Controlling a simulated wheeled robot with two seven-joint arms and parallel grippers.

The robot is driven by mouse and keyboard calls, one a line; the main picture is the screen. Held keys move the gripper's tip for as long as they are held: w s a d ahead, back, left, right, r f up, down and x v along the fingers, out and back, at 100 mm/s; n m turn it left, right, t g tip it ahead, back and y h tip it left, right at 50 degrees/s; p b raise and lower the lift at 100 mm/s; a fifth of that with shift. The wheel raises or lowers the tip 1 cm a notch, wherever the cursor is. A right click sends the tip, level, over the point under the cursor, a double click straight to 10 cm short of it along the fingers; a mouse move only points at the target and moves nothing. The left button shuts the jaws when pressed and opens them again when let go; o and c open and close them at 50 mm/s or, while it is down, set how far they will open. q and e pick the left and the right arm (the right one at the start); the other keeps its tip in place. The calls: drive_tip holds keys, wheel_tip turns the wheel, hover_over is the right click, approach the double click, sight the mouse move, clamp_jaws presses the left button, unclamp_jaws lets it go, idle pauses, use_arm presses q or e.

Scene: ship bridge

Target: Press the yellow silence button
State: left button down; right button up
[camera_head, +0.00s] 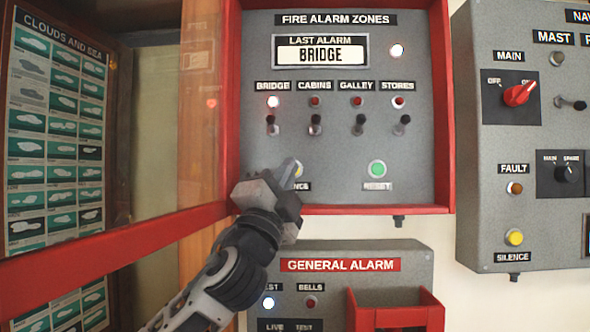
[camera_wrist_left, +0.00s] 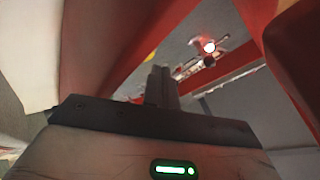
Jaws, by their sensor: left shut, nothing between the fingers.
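The yellow silence button (camera_head: 299,170) is at the lower left of the fire alarm panel in the head view, mostly hidden behind my fingertips. Its label below is partly covered, with only the end "NCE" readable. A bit of yellow (camera_wrist_left: 151,54) also shows beside the fingers in the left wrist view. My left gripper (camera_head: 288,167) is shut and empty, its tips in front of the button. I cannot tell whether they touch it. My right gripper is not in view.
A red frame (camera_head: 445,110) surrounds the panel. A green reset button (camera_head: 377,169) sits right of the silence button, with toggle switches above. Another yellow silence button (camera_head: 514,237) is on the right-hand panel. A red box (camera_head: 395,318) juts out below.

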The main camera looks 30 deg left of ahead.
use_arm(q)
drive_tip(key=s+d, duration=0.2)
drive_tip(key=s, duration=0.1)
drive_tip(key=shift+s+f, duration=0.1)
drive_tip(key=shift+f, duration=0.1)
drive_tip(key=shift+d, duration=0.1)
idle(0.7)
